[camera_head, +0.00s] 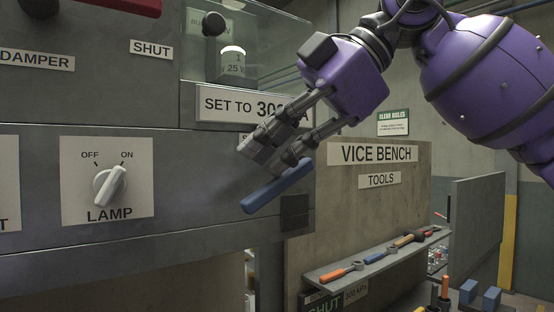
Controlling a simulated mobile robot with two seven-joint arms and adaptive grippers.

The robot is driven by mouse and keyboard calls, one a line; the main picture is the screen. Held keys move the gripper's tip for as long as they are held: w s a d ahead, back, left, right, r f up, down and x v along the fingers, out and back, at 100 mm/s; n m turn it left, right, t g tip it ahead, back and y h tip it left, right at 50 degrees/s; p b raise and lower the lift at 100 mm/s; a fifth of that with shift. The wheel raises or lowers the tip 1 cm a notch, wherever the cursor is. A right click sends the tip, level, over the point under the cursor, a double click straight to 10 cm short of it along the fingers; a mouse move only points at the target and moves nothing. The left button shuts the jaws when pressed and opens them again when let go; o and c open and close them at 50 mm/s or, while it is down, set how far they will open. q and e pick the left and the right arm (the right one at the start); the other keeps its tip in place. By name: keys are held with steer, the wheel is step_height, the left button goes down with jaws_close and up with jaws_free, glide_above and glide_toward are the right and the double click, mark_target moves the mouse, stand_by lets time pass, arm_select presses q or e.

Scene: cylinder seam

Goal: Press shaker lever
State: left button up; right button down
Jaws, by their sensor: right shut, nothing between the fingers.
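The shaker lever is most likely the blue bar (277,187) on the grey cabinet front, slanting down to the left. A small label above it is mostly hidden by my gripper. My right gripper (277,153) reaches in from the upper right on its purple arm. Its fingers are shut and empty, just above the blue bar and overlapping its upper right end in the picture. I cannot tell whether they touch it. My left gripper is out of view.
The lamp knob (109,187) is on the panel to the left. A "SET TO" sign (225,104) sits above, partly covered by my gripper. A vice bench board (375,200) and a tool shelf (376,262) with several tools are at the right.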

mark_target(270, 185)
steer(key=shift+f, duration=0.85)
stand_by(0.5)
steer(key=shift+r, duration=0.15)
steer(key=shift+w+r, duration=0.15)
steer(key=shift+r, duration=2.45)
step_height(270, 185, up, 5)
